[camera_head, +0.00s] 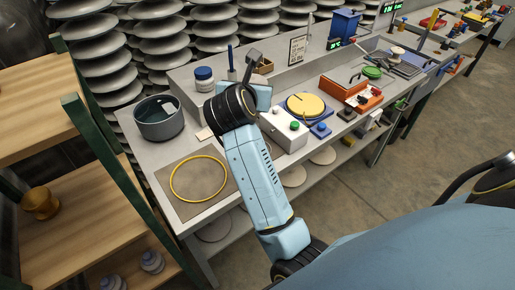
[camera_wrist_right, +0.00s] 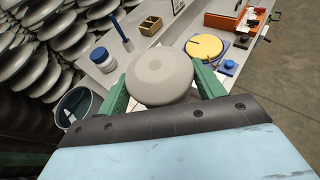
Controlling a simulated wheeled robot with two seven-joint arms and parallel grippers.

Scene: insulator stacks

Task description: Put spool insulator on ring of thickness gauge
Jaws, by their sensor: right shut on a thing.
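My right gripper (camera_wrist_right: 161,78) has its two green fingers on either side of a round, pale grey piece, which looks like the spool insulator (camera_wrist_right: 158,70). It is held above the bench, its flat round face towards the wrist camera. In the head view my right arm reaches over the bench and its wrist hides the gripper and the held piece. A thin yellow ring (camera_head: 172,190) lies on a grey mat at the near left of the bench. A yellow disc on a blue base (camera_head: 306,106) stands right of my wrist; I cannot tell which is the gauge's ring. My left gripper is not in view.
A grey pot (camera_head: 158,120) stands left of my wrist, with a blue-lidded jar (camera_head: 204,79) behind. A white box with buttons (camera_head: 284,128) and an orange device (camera_head: 350,92) are to the right. A wooden shelf (camera_head: 75,233) is at left. Stacked discs (camera_head: 165,47) line the back.

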